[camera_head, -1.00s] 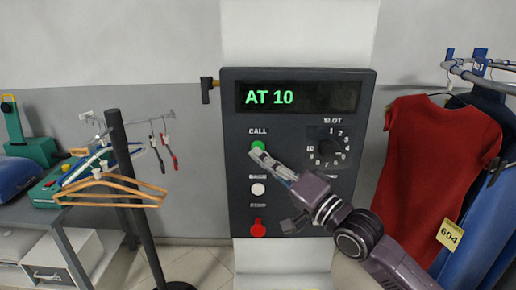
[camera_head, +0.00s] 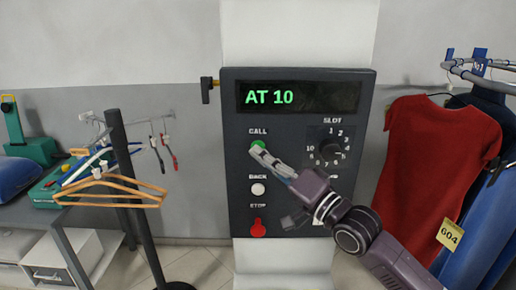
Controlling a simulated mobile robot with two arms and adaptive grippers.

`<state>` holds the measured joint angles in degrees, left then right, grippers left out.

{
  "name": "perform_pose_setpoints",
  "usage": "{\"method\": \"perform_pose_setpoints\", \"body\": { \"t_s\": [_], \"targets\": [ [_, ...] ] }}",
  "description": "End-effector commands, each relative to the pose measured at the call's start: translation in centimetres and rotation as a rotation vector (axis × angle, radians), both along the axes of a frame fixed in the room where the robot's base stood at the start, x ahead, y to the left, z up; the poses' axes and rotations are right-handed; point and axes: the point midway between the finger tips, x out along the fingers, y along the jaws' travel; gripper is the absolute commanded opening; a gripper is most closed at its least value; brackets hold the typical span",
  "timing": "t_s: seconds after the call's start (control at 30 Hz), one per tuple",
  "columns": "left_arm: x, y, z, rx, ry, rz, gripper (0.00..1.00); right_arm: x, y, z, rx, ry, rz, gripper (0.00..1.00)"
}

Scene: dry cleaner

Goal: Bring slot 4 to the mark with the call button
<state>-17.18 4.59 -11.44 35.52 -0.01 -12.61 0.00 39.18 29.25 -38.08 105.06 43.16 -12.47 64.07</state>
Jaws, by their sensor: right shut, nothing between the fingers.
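The dark control panel (camera_head: 300,200) is mounted on a pale column. Its display (camera_head: 300,97) reads "AT 10" in green. The green call button (camera_head: 258,146) sits at the upper left under the label CALL. The slot dial (camera_head: 331,148) is at the right, ringed by numbers; I cannot tell clearly which number it points to. My right gripper (camera_head: 257,152) is shut and empty, its tips at the lower edge of the call button, covering part of it. Whether they touch it is unclear. My left gripper is not in view.
Below the call button are a white back button (camera_head: 258,189) and a red stop control (camera_head: 258,229). A red garment (camera_head: 435,155) with a yellow tag "604" (camera_head: 450,234) hangs at the right. Hangers on a black stand (camera_head: 135,200) are at the left.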

Motion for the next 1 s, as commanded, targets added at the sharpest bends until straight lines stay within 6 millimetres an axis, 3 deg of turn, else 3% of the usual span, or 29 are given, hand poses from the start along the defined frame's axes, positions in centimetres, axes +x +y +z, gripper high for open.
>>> {"method": "perform_pose_setpoints", "body": {
  "t_s": [1.0],
  "targets": [
    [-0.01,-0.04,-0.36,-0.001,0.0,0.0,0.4,0.92,-0.03,0.0,0.001,0.0,-0.001,0.0]
  ]
}}
